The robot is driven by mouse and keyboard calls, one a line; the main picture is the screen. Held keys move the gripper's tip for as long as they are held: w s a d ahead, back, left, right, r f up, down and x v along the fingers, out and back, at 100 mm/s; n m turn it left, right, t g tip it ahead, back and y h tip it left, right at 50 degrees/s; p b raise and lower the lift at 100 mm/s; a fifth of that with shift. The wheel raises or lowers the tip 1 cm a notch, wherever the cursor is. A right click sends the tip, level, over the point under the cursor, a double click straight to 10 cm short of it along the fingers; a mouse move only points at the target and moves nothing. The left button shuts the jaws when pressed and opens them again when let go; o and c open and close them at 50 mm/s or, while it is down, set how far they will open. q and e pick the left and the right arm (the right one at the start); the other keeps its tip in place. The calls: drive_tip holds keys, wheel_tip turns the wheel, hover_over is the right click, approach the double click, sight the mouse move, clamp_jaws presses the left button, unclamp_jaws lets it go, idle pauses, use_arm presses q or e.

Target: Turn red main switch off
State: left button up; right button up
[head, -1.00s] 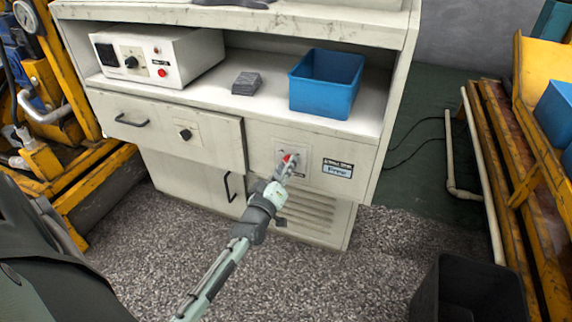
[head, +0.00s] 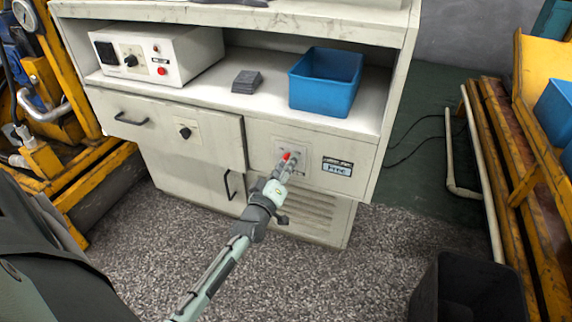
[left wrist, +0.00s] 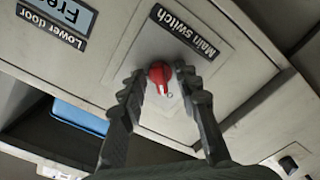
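The red main switch (head: 287,156) is a small red knob on a plate on the cabinet front, under the shelf. In the left wrist view the red knob (left wrist: 160,73) sits on a grey plate labelled "Main switch" (left wrist: 188,37). My left gripper (head: 284,167) reaches up to it from below. In the left wrist view its two fingers (left wrist: 160,76) stand open on either side of the knob, with small gaps visible. The fingers partly cover the knob in the head view. My right gripper is not in view.
A "Lower door" display (head: 337,167) is right of the switch. A black knob (head: 184,132) is on the drawer front to the left. The shelf holds a blue bin (head: 326,82) and a control box (head: 157,54). A black bin (head: 468,290) stands on the floor.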

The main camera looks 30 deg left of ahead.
use_arm(q)
drive_tip(key=v, duration=1.2)
drive_tip(key=shift+d, duration=0.1)
drive_tip(key=s+d+f+m+g+h, duration=0.45)
drive_tip(key=d+f+m+g, duration=0.25)
drive_tip(key=d+f+m, duration=0.25)
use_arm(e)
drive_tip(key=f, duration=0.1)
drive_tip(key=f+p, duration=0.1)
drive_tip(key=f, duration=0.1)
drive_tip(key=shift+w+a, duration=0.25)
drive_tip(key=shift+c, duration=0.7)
use_arm(q)
drive_tip(key=s+a+f+m+g+y, duration=0.1)
drive_tip(key=s+f+m+g, duration=0.1)
drive_tip(key=s, duration=0.4)
drive_tip(key=s+a+f+m+g+y, duration=0.1)
drive_tip(key=s+f+g, duration=0.2)
drive_tip(key=s+g, duration=0.2)
drive_tip(key=shift+s+f+m+g, duration=0.3)
drive_tip(key=shift+s+f+m, duration=0.05)
drive_tip(key=shift+s, duration=0.35)
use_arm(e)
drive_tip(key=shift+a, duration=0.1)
